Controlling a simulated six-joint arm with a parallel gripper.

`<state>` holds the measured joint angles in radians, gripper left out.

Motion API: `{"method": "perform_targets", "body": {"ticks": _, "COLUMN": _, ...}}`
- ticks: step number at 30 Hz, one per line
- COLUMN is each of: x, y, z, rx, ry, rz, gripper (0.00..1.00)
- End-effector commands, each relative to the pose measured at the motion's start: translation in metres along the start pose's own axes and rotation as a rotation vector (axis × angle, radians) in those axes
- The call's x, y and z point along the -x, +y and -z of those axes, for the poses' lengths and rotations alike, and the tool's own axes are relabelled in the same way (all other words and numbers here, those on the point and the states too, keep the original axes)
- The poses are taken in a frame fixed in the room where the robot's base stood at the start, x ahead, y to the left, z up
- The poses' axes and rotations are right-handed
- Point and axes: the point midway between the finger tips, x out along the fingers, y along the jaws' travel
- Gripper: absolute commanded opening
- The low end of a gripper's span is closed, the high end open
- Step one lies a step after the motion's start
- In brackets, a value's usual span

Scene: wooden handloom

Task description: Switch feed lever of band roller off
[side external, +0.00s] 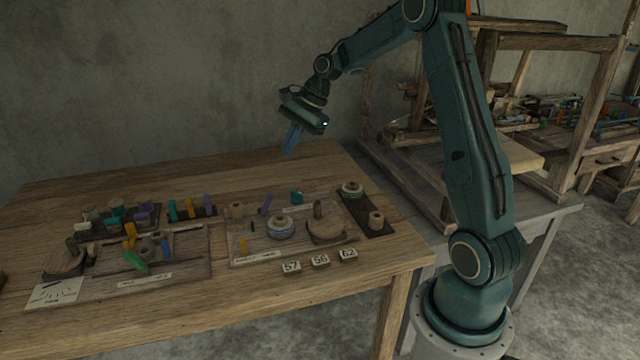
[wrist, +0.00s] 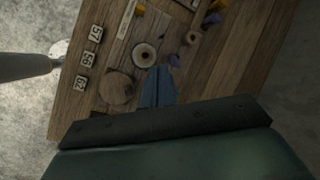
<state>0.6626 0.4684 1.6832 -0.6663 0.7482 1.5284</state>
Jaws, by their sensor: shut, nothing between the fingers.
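My gripper (side external: 291,150) is shut and empty, high above the back of the wooden table; its blue fingers also show in the wrist view (wrist: 158,88). Below it, the right-hand board (side external: 236,222) carries a spool wound with a pale and blue band (side external: 280,229), also in the wrist view (wrist: 144,55). Upright pieces on this board include a purple one (side external: 266,205), a yellow one (side external: 243,246) and a teal one (side external: 297,197). I cannot tell which piece is the feed lever or how it is set. My gripper touches none of them.
Number tiles (side external: 320,260) lie at the table's front edge. A round wooden block (side external: 326,232) stands right of the spool. A dark strip (side external: 360,208) holds two more spools. The left board (side external: 195,262) is crowded with coloured pieces. The table's back is clear.

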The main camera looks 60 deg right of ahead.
Motion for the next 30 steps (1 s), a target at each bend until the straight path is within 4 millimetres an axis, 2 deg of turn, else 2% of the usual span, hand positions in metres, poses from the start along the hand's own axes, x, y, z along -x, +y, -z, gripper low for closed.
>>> {"method": "perform_targets", "body": {"ticks": 1, "x": -0.006, "y": -0.001, "z": 0.012, "rx": -0.047, "ry": -0.01, "rz": 0.001, "gripper": 0.0}}
{"method": "perform_targets", "body": {"ticks": 11, "x": -0.038, "y": 0.001, "z": 0.077, "rx": -0.335, "ry": -0.085, "rz": 0.01, "gripper": 0.0}}
{"method": "perform_targets", "body": {"ticks": 18, "x": -0.062, "y": 0.011, "z": 0.122, "rx": -0.538, "ry": -0.142, "rz": 0.013, "gripper": 0.0}}
{"method": "perform_targets", "body": {"ticks": 24, "x": -0.075, "y": 0.019, "z": 0.147, "rx": -0.653, "ry": -0.177, "rz": 0.014, "gripper": 0.0}}
{"method": "perform_targets", "body": {"ticks": 30, "x": -0.08, "y": 0.023, "z": 0.156, "rx": -0.699, "ry": -0.192, "rz": 0.015, "gripper": 0.0}}
